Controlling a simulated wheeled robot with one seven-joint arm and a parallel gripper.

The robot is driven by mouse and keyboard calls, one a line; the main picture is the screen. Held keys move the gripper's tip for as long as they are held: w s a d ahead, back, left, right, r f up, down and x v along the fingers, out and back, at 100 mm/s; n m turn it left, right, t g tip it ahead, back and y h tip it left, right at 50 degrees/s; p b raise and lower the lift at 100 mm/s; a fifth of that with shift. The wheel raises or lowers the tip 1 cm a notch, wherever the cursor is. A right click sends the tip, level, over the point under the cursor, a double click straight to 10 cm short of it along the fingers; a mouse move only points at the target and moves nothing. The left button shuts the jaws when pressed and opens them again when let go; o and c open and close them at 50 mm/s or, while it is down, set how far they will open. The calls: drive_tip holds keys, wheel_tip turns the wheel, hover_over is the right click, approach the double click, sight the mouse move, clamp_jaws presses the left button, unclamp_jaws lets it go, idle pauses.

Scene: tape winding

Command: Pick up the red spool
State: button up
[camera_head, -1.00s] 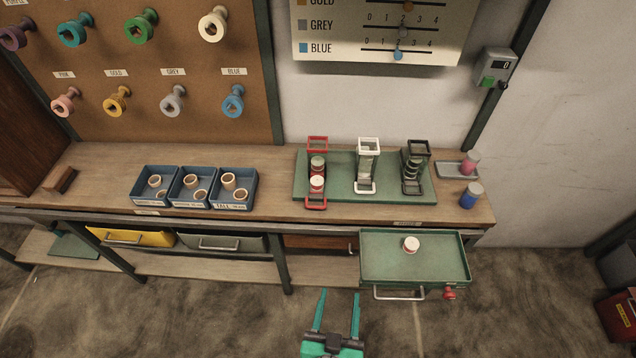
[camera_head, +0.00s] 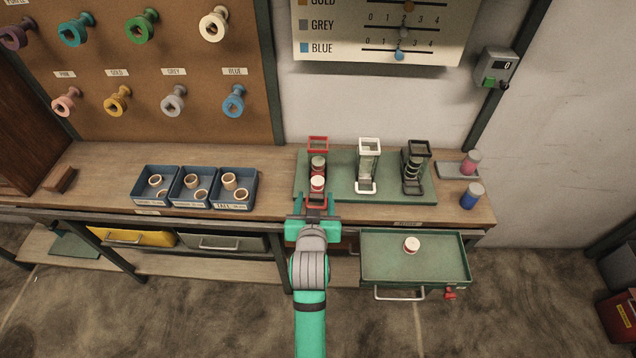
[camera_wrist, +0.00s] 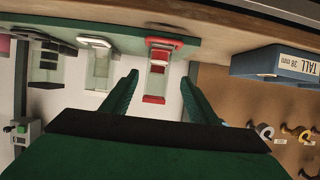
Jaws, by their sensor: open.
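No piece in view is plainly labelled as the red spool. A white-topped reel with a red side (camera_head: 411,245) stands in the open green drawer. A similar white-topped reel (camera_head: 317,183) sits at the front of the red-framed stand (camera_head: 318,145) on the bench. A small red knob-like piece (camera_head: 450,293) shows below the drawer's front right corner; I cannot tell what it is. My gripper (camera_head: 315,204) is open and empty at the bench edge, in front of the red-framed stand. In the upside-down wrist view, the red frame (camera_wrist: 153,99) shows between my open fingers.
The green drawer (camera_head: 380,270) juts out right of my arm. White (camera_head: 368,145) and black (camera_head: 418,147) stands share the green base plate (camera_head: 338,165). Blue bins (camera_head: 168,205) hold rings. A pegboard (camera_head: 200,60) carries coloured spools. A blue-sided jar (camera_head: 470,196) stands at the bench's right end.

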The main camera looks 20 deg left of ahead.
sight(318, 183)
drive_tip(key=x, duration=0.3)
drive_tip(key=shift+w+a+f, duration=0.1)
drive_tip(key=shift+w+f, duration=0.1)
drive_tip(key=shift+w, duration=0.15)
drive_tip(key=shift+f+x, duration=0.15)
drive_tip(key=shift+x, duration=1.4)
drive_tip(key=shift+f+x, duration=0.15)
drive_tip(key=shift+x, duration=1.4)
drive_tip(key=shift+s+d, duration=0.1)
drive_tip(key=shift+d, duration=0.1)
drive_tip(key=shift+c, duration=0.6)
drive_tip(key=c, duration=1)
